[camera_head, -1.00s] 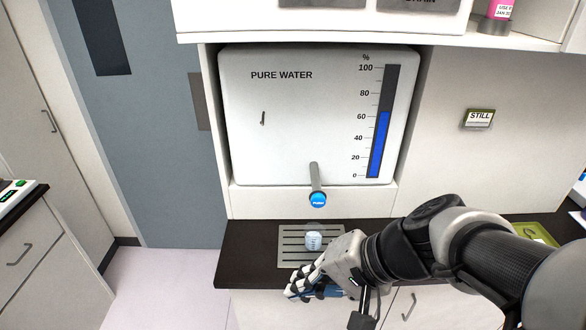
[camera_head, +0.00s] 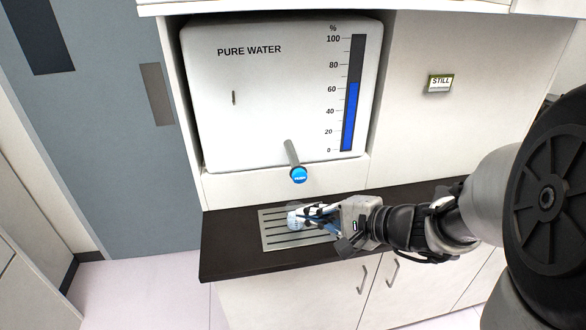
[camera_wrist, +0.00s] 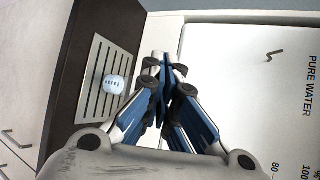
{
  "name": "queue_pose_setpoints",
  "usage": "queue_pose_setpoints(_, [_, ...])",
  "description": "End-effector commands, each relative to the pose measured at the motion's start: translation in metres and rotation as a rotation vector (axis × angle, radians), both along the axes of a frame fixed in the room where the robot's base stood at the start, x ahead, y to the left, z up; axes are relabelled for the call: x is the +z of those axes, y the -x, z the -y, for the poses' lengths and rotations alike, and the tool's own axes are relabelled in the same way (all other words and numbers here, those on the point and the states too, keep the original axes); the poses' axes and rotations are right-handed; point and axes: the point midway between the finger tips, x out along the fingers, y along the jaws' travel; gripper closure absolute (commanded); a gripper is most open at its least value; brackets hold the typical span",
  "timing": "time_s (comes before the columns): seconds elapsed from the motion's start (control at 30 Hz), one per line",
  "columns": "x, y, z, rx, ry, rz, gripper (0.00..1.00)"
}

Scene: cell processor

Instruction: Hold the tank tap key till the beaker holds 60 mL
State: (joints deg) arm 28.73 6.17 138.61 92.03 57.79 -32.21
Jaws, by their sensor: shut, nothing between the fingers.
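The white tank (camera_head: 262,110) is marked PURE WATER and has a blue level bar (camera_head: 349,115) reading a little above 60 percent. Its tap (camera_head: 291,153) sticks out below and ends in a round blue push key (camera_head: 299,175). A small beaker (camera_head: 293,219) with printed marks stands on the slotted drip tray (camera_head: 275,242), below the tap. The beaker also shows in the wrist view (camera_wrist: 115,84); its fill level is too small to read. My gripper (camera_head: 308,212) is shut and empty, beside the beaker and below the key. In the wrist view its fingertips (camera_wrist: 160,60) meet, apart from the beaker.
The dark counter (camera_head: 228,262) runs to the right behind my arm. A STILL sign (camera_head: 440,83) is on the wall at right. A grey door (camera_head: 100,110) is at left. White cabinets (camera_head: 300,300) stand under the counter.

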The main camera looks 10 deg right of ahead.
Motion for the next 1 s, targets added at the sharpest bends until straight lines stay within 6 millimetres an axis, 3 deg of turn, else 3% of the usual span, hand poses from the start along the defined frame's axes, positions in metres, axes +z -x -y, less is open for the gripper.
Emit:
queue_pose_setpoints(0.6, [-0.001, -0.074, -0.001, 0.002, 0.0, 0.0, 1.0])
queue_pose_setpoints(1.0, [0.0, -0.086, 0.0, 0.0, 0.001, -0.001, 1.0])
